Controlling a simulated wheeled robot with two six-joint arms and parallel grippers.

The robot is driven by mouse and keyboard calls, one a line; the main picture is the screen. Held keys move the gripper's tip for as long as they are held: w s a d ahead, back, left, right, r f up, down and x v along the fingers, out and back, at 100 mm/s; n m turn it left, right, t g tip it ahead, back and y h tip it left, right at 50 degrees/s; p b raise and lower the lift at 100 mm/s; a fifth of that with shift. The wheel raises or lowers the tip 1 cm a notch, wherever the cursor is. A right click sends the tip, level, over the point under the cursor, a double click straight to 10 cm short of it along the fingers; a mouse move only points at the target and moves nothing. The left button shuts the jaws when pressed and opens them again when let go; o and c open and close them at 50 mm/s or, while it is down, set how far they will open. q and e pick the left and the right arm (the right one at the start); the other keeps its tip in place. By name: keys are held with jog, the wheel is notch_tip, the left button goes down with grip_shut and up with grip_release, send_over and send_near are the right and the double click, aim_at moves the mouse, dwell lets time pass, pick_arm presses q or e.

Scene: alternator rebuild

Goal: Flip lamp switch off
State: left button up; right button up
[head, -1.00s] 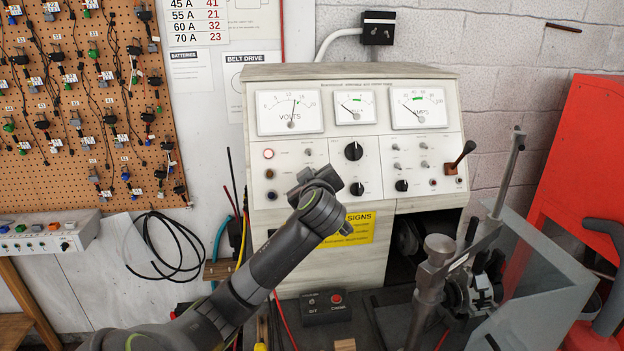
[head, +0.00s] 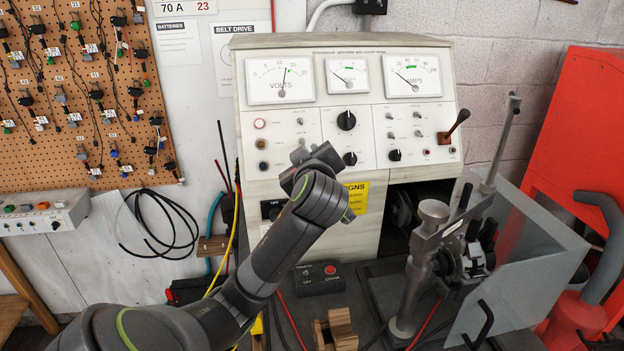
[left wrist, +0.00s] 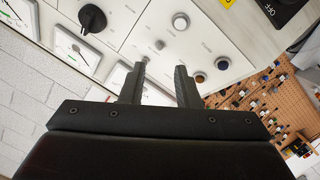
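The pale test panel (head: 400,160) carries small toggle switches (head: 300,121) beside a round red-rimmed lamp (head: 259,123). Their labels are too small to read, so I cannot tell which is the lamp switch. My left gripper (head: 304,152) is in front of the panel's lower left half. In the left wrist view its two fingers (left wrist: 162,78) are apart and empty, pointing at the panel. A small toggle (left wrist: 160,45) shows just beyond the gap between the fingertips, and another small toggle (left wrist: 145,60) is close by the left fingertip. Contact is not clear. My right gripper is out of view.
Black knobs (head: 346,120) and a red-based lever (head: 453,127) stick out of the panel. A black control box (head: 320,278) and wooden block (head: 336,330) are on the bench. A metal clamp (head: 432,240) stands at right. A pegboard (head: 75,120) hangs at left.

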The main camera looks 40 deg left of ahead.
pick_arm(q)
jog(key=b+v, duration=0.1)
jog(key=v, duration=0.8)
jog(key=shift+s+d+b, duration=0.2)
jog(key=shift+d+b, duration=0.05)
jog(key=shift+b, duration=0.15)
